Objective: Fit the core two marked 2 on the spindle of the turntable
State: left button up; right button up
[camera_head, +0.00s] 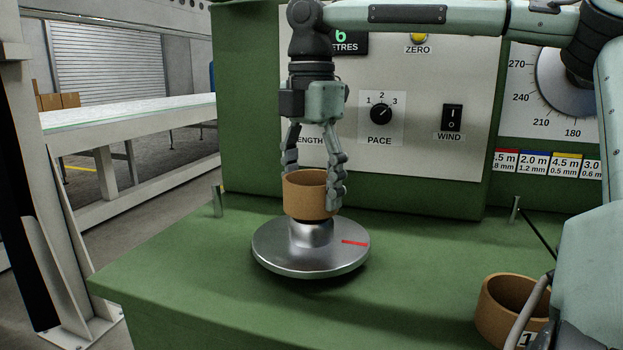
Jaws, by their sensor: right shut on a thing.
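A brown cardboard core (305,196) is held upright over the middle of the turntable (285,252), a round metal disc with a red mark. The core's lower edge meets or nearly meets the short metal spindle (310,232); I cannot tell whether the spindle is inside it. No number shows on its visible side. My right gripper (313,190) comes down from above and is shut on the core, with one finger at the right wall and the other behind the left rim. My left gripper is not in view.
Another brown core (507,308), with a partly hidden label, stands at the front right beside my arm. Thin metal posts (217,200) stand on the green bench (180,260). A control panel (425,130) with a knob and switch rises close behind the gripper. The bench's left front is clear.

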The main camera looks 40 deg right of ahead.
dwell(0.6)
jog(key=shift+f, duration=2.4)
jog(key=o, duration=1.2)
notch_tip(320, 180, up, 12)
jog(key=shift+r, duration=0.1)
jog(key=shift+f, duration=0.2)
notch_tip(320, 180, down, 12)
jog(key=shift+r, duration=0.7)
